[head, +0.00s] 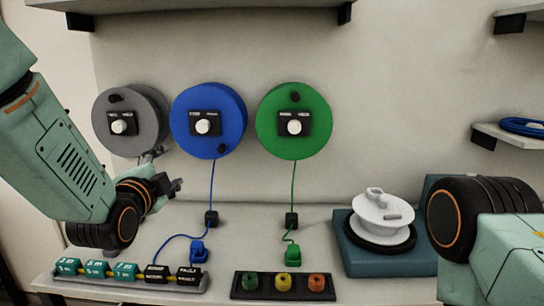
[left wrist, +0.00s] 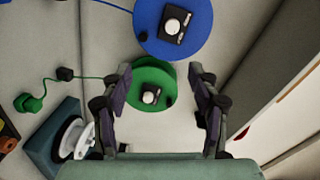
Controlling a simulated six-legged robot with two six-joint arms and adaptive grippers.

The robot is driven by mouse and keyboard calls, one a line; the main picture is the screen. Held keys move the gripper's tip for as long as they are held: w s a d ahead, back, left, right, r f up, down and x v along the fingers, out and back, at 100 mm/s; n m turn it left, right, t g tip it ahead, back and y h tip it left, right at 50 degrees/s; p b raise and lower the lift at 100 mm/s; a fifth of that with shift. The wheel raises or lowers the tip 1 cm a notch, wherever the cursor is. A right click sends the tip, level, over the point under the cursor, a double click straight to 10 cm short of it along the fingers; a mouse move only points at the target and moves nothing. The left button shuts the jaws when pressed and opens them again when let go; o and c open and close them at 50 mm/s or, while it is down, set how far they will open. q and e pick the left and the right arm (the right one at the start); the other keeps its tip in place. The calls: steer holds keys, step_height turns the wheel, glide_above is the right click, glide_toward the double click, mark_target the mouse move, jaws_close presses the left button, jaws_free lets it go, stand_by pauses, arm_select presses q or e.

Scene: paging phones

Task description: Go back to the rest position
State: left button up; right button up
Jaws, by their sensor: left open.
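My left gripper (head: 166,170) is in front of the lower right edge of the grey wall reel (head: 97,118) in the head view. I cannot tell its distance from the wall. In the left wrist view its two fingers (left wrist: 158,72) are spread apart with nothing held between them. The green reel (left wrist: 140,98) shows behind the gap, and the blue reel (left wrist: 165,46) is above it. In the head view the blue reel (head: 185,141) and green reel (head: 296,148) hang right of the grey one. My right arm shows at the right edge; its gripper is out of view.
A blue plug (head: 198,255) and a green plug (head: 293,258) stand on the shelf on cables. In front are a row of labelled blocks (head: 125,272) and a black tray (head: 240,292) with three coloured pieces. A white device (head: 383,212) sits on a teal base (head: 362,264) at right.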

arm_select(q)
steer(key=s+f+n+g, duration=0.35)
steer(key=s+f, duration=0.25)
steer(key=f, duration=0.4)
steer(key=s+f+n+g+b, duration=0.1)
steer(key=s+f+n+g, duration=0.2)
steer(key=s+f+n, duration=0.5)
steer(key=s+f+n+g, duration=0.1)
steer(key=s+f+g, duration=0.25)
steer(key=f, duration=0.85)
steer(key=s+f+g, duration=0.2)
steer(key=s+f, duration=0.3)
steer(key=s, duration=0.4)
steer(key=s+f+n+g+b, duration=0.1)
steer(key=s+f+g, duration=0.1)
steer(key=s+f, duration=0.3)
steer(key=s+f+n+g, duration=0.1)
steer(key=s+f+g, duration=0.2)
steer(key=s, duration=0.9)
step_height(320, 180, down, 2)
steer(key=shift+s+a+f+y+b, duration=0.1)
steer(key=shift+s+a+y+b, duration=0.2)
steer(key=shift+a+b, duration=0.1)
